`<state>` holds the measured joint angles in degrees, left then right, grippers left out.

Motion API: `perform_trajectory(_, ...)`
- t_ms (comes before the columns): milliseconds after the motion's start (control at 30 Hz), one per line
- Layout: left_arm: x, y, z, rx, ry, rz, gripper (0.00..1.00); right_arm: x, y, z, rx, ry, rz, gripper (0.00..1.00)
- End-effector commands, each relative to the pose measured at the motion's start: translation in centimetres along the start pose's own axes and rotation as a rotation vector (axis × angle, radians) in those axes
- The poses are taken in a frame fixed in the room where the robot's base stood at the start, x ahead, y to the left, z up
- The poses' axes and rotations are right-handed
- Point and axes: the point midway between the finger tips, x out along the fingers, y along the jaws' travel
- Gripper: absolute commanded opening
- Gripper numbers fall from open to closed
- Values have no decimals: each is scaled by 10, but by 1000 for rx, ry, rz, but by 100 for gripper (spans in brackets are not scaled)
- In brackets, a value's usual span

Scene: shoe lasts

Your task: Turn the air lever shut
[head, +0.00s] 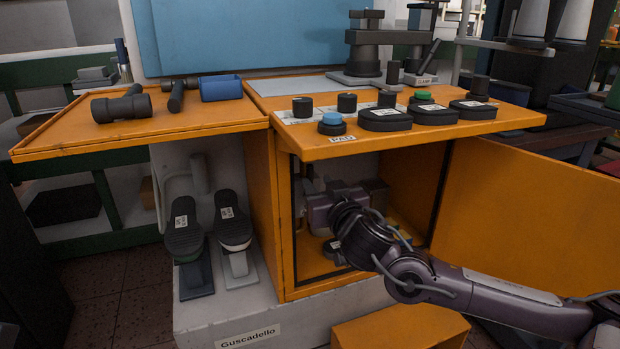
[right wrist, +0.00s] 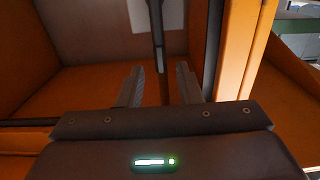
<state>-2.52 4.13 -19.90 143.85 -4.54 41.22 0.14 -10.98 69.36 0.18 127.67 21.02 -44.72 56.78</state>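My right gripper (right wrist: 160,72) is inside the open orange cabinet, under the control shelf. In the right wrist view its two fingers stand apart. A dark, narrow upright bar (right wrist: 157,35) shows between and beyond them, with a gap on each side. It may be the air lever, but I cannot tell for sure. A pale plate (right wrist: 130,22) is behind it. In the head view my right wrist and arm hide much of the cabinet's inside, and no lever is clear there. My left gripper is not in view.
The orange cabinet (head: 264,215) has its door (head: 530,205) swung open to the right. The control shelf (head: 440,136) with several knobs hangs just above my wrist. Two dark shoe-shaped pieces (head: 184,232) (head: 232,224) stand left of the cabinet. An orange box (head: 400,330) lies below.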

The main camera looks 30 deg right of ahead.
Motion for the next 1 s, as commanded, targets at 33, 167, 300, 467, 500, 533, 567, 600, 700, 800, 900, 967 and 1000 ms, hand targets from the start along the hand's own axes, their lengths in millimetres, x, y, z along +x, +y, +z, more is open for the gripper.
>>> perform_trajectory(33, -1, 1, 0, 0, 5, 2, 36, 5, 1, -1, -1, 5, 2, 32)
perform_trajectory(167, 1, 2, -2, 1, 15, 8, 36, 18, 2, 0, 0, 3, 4, 32)
perform_trajectory(300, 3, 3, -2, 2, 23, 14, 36, 32, 1, 0, 1, 3, 4, 32)
perform_trajectory(467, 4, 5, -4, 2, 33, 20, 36, 47, 2, 1, 1, 0, 4, 32)
perform_trajectory(500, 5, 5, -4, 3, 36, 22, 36, 50, 2, 1, 1, 1, 4, 32)
perform_trajectory(533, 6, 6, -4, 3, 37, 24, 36, 52, 2, 1, 1, 1, 4, 32)
perform_trajectory(567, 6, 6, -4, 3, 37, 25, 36, 54, 2, 1, 1, 0, 4, 32)
perform_trajectory(600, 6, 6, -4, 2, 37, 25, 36, 56, 1, 1, 0, -1, 4, 32)
perform_trajectory(700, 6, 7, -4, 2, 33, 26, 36, 59, 1, 1, -1, -1, 2, 32)
perform_trajectory(800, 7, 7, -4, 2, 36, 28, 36, 61, 1, 1, -1, -2, 2, 32)
perform_trajectory(900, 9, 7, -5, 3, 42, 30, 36, 61, 1, 1, -2, -2, 2, 32)
perform_trajectory(967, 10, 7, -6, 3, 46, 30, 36, 61, 1, 1, -2, -3, 2, 32)
perform_trajectory(1000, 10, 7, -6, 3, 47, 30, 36, 61, 1, 1, -2, -3, 2, 32)
